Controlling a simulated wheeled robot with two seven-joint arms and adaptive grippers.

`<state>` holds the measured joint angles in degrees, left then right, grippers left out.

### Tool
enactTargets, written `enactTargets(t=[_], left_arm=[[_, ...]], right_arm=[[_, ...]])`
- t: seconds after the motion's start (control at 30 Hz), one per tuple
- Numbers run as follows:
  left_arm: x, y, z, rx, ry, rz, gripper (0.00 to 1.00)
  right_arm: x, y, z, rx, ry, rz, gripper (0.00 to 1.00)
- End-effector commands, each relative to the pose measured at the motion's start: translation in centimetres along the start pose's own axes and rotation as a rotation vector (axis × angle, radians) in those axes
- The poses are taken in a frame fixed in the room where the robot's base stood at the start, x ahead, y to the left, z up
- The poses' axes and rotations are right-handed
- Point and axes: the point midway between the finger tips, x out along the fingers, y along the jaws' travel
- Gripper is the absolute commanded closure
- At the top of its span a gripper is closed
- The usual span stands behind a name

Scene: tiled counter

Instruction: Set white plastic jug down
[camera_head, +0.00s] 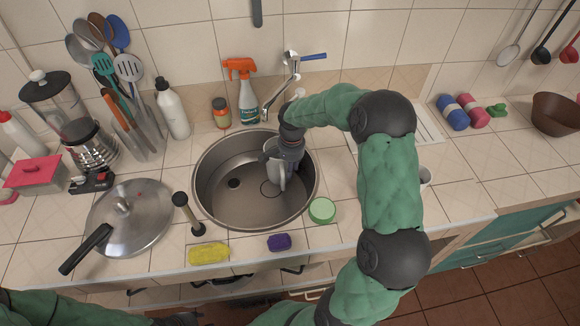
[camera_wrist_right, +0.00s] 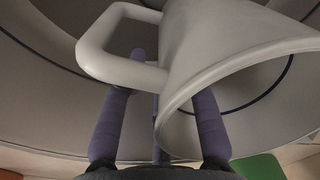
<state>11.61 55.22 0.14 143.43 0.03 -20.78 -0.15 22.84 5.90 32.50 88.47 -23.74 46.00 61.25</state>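The white plastic jug (camera_head: 274,172) stands or hangs inside the sink, on its right side; whether its base bears on the sink floor is unclear. It fills much of the right wrist view (camera_wrist_right: 192,55), with its handle at left and its mouth towards the camera. My right gripper (camera_head: 286,150) is at the jug. A firm grip is not visible. My left arm is at the bottom left; its gripper's fingers are not visible.
The round metal sink (camera_head: 215,205) surrounds the jug. A green round item (camera_head: 321,210), a purple sponge (camera_head: 279,242) and a yellow sponge (camera_head: 208,252) lie along its front. A spray bottle (camera_head: 248,100) and faucet (camera_head: 283,85) stand behind.

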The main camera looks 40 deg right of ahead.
Motion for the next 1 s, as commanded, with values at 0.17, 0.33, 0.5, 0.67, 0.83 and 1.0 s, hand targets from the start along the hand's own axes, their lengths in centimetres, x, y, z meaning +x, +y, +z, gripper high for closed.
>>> enactTargets(t=[0.17,0.33,0.5,0.67,0.83,1.0], left_arm=[[-0.4,0.1,0.0,0.000,0.000,0.000,0.60],[-1.2,0.4,0.0,0.000,0.000,0.000,0.60],[-2.1,0.8,0.1,0.000,0.000,0.000,0.60],[-2.8,1.0,0.1,0.000,0.000,0.000,0.60],[-3.2,1.1,0.1,0.000,0.000,0.000,0.60],[-3.2,1.1,0.1,0.000,0.000,0.000,0.60]], right_arm=[[-0.9,-0.1,0.0,0.000,0.001,-0.002,0.69],[-3.8,-0.1,-0.1,0.000,0.003,-0.004,0.69],[-7.3,-0.1,-0.1,0.000,0.003,-0.003,0.69],[-10.0,-0.1,0.0,0.000,0.002,-0.001,0.69],[-11.8,-0.1,0.0,0.000,0.001,-0.001,0.69],[-12.3,0.0,0.0,0.000,0.000,0.000,0.69]])
